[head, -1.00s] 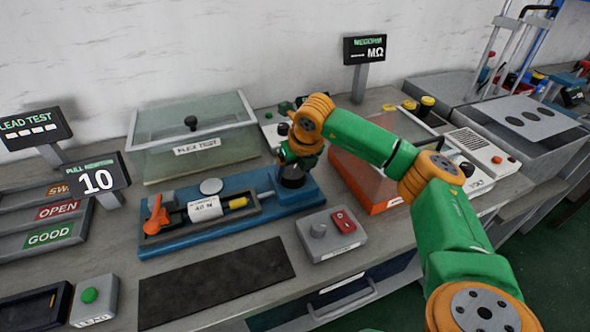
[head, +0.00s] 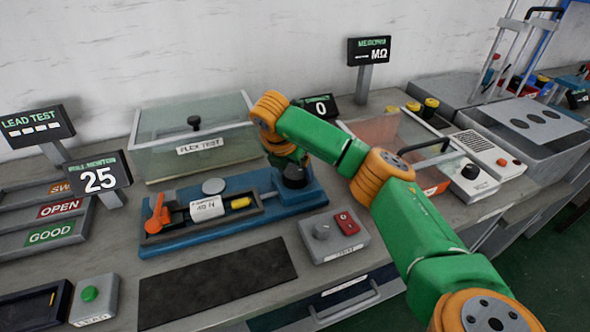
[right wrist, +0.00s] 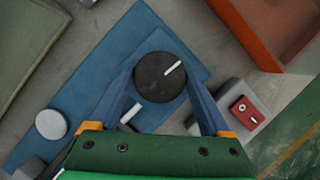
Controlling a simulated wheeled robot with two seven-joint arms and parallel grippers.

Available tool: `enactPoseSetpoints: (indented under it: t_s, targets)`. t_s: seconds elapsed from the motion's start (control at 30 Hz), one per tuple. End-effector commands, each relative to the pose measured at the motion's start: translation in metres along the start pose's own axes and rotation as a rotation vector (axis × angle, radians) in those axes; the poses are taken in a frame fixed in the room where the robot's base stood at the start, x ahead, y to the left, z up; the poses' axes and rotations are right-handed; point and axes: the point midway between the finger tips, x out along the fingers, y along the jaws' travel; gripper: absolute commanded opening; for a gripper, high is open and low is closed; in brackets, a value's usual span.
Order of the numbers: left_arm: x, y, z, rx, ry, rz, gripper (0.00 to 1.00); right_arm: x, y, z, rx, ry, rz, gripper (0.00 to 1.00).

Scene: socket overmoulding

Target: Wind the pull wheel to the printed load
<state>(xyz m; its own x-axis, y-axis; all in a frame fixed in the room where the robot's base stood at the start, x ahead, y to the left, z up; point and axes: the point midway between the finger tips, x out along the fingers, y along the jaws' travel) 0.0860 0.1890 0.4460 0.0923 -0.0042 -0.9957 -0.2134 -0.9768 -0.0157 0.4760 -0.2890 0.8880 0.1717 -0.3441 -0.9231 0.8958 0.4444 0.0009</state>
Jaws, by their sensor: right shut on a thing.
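The pull wheel (head: 294,176) is a dark round knob at the right end of the blue pull rig (head: 160,244). In the right wrist view the wheel (right wrist: 152,88) has a white mark pointing to the upper right. My right gripper (right wrist: 160,73) is shut on the wheel, one blue finger on each side; in the head view its fingers are mostly hidden. A white label (head: 207,209) on the rig appears to read 40 N. The pull newton display (head: 98,178) reads 25. An orange clamp (head: 157,215) stands at the rig's left end. My left gripper is out of view.
A grey box (head: 334,238) with a knob and red switch sits in front right of the wheel. A clear-lidded flex test box (head: 193,125) stands behind the rig. An orange-sided tray (head: 434,188) is to the right. A dark mat (head: 215,283) lies bare in front.

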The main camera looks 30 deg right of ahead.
Motion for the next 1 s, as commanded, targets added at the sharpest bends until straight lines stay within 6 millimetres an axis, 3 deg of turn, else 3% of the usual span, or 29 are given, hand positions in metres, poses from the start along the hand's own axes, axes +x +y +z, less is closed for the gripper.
enactPoseSetpoints:
  t_s: [0.43,1.0]
  targets:
    - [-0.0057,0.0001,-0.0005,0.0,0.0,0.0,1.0,-0.0006,0.0017,0.0007,0.258,-0.001,-0.107,0.26]
    - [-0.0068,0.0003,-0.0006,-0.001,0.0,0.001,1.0,0.0006,0.0016,0.0007,0.326,0.0,-0.137,0.26]
